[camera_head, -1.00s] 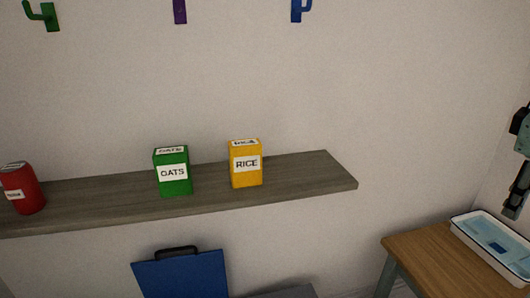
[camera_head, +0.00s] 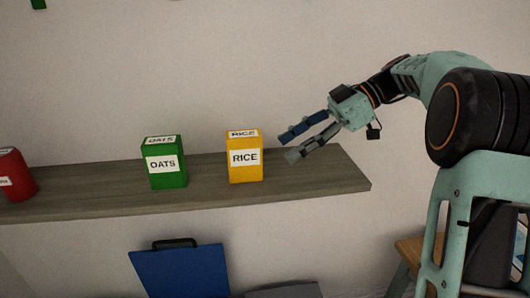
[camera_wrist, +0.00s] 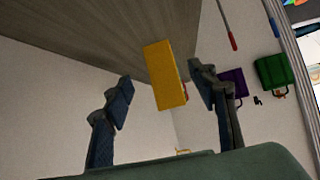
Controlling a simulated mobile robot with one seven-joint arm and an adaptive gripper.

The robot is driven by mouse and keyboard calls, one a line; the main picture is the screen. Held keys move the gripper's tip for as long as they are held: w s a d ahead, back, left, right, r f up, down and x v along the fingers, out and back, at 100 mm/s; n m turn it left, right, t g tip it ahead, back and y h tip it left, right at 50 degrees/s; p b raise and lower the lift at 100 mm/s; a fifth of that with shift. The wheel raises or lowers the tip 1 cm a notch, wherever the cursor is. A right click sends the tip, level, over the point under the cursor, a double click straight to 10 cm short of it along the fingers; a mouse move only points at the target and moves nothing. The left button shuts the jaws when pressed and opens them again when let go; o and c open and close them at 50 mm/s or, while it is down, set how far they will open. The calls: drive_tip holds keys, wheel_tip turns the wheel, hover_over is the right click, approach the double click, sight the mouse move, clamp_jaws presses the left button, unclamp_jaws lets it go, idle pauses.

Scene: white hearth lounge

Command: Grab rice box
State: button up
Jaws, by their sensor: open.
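The rice box (camera_head: 244,171) is yellow with a white RICE label and stands upright on the wooden shelf (camera_head: 310,178). My gripper (camera_head: 287,146) is open and empty, just to the right of the box in the head view, with its fingers pointing left toward it. In the wrist view the yellow box (camera_wrist: 164,75) appears ahead, between the two spread fingers (camera_wrist: 160,92) and apart from them. Its label is not visible there.
A green oats box (camera_head: 164,167) stands close to the left of the rice box. A red can (camera_head: 14,176) is at the far left of the shelf. A blue panel with a black handle (camera_head: 180,272) is below. A wooden table (camera_head: 410,250) is at lower right.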

sight(244, 160)
drive_tip(key=shift+a+r+y, duration=0.3)
drive_tip(key=shift+a+r, duration=0.05)
drive_tip(key=shift+a, duration=0.1)
drive_tip(key=shift+a+n, duration=0.3)
drive_tip(key=shift+a, duration=0.1)
drive_tip(key=x, duration=0.5)
drive_tip(key=shift+s+a+r, duration=0.1)
drive_tip(key=shift+s+a, duration=0.1)
drive_tip(key=x, duration=0.3)
drive_tip(key=p+x, duration=0.1)
drive_tip(key=shift+s+a+r, duration=0.15)
drive_tip(key=shift+a, duration=0.35)
drive_tip(key=shift+c, duration=0.3)
drive_tip(key=c, duration=1.1)
